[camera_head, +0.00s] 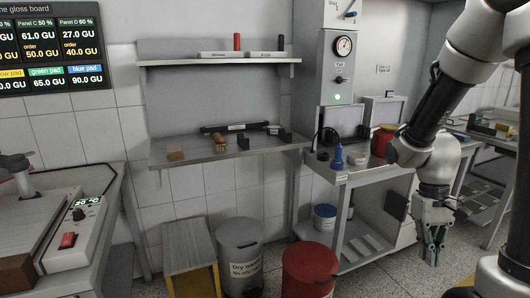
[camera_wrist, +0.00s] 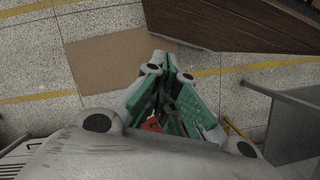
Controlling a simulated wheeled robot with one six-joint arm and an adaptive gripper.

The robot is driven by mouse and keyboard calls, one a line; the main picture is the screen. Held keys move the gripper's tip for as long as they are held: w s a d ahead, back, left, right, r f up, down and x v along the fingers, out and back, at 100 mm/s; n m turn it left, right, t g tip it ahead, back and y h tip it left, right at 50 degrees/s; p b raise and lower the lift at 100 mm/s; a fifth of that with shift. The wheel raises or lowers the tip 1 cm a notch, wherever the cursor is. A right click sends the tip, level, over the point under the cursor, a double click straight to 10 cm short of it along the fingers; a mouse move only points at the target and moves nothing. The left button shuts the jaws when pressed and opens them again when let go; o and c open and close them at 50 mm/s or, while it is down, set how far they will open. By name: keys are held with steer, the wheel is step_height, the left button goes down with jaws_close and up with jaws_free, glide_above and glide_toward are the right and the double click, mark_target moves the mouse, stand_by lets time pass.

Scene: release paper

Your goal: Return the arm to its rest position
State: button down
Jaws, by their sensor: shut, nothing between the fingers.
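My arm (camera_head: 440,130) is at the right of the head view, bent, with its lower part hanging down. My gripper (camera_head: 433,255) points down at the lower right, in front of the grey cart and apart from it. Its green-padded fingers are together with nothing held between them. In the wrist view my gripper (camera_wrist: 168,75) also shows shut, over the speckled floor. A small red patch shows among its links.
A grey cart (camera_head: 345,177) with a blue bottle (camera_head: 338,157) stands behind my arm. A red bin (camera_head: 310,272) and a grey waste bin (camera_head: 240,255) stand on the floor. A dark wooden surface (camera_wrist: 240,25) lies at the top of the wrist view.

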steer(key=s+a+r+t, duration=0.1)
steer(key=s+r+t, duration=0.2)
steer(key=r, duration=0.6)
steer(key=s+a+r+t, duration=0.1)
steer(key=s+r+t, duration=0.2)
steer(key=r, duration=0.6)
steer(key=shift+s+a+r+t, duration=0.2)
steer(key=shift+s+r+t, duration=0.15)
steer(key=shift+t, duration=0.55)
steer(key=c, duration=2.2)
jaws_free()
